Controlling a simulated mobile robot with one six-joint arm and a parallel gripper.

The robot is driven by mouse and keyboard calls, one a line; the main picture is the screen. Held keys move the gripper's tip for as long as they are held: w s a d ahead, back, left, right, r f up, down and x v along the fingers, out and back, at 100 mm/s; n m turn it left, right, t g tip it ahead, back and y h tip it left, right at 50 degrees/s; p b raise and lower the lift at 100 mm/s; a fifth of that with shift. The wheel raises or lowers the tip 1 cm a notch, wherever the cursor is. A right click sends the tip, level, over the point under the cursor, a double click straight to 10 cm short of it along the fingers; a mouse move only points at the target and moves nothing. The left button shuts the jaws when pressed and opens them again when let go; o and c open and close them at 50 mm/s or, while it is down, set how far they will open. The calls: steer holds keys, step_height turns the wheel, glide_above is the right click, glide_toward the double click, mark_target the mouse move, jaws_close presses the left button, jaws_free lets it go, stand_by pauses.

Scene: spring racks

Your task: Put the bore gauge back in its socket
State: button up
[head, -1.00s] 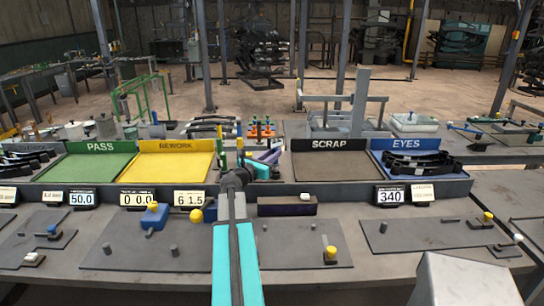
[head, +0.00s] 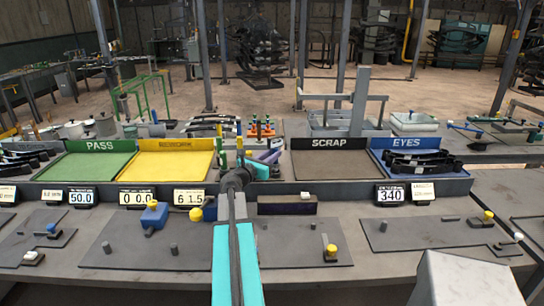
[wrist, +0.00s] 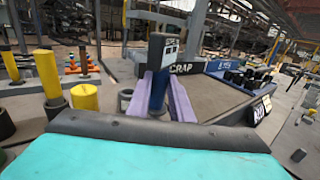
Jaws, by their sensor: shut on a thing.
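My gripper (wrist: 163,92) shows two purple fingers in the wrist view, closed on the blue bore gauge (wrist: 159,88). The gauge is roughly upright, with a dark grey head bearing a small display on top. Its lower end is hidden behind my wrist. A grey ring-like socket (wrist: 125,99) stands just left of the fingers; I cannot tell whether the gauge's end is in or over any socket. In the head view my purple gripper (head: 268,157) is at the back of the bench between the yellow and dark trays, and my own arm hides much of that spot.
Yellow cylinders (wrist: 85,97) stand in holders left of the gripper. The yellow REWORK tray (head: 175,166) is to the left, the dark SCRAP tray (head: 330,166) to the right. Orange-based pegs (head: 262,130) stand behind. The bench front holds a blue block (head: 154,215) and several short posts.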

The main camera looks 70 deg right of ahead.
steer(key=shift+f+b, duration=0.75)
steer(key=shift+f, duration=0.25)
stand_by(0.8)
steer(key=o, duration=2.2)
steer(key=shift+w+a, duration=0.1)
steer(key=shift+a, duration=0.1)
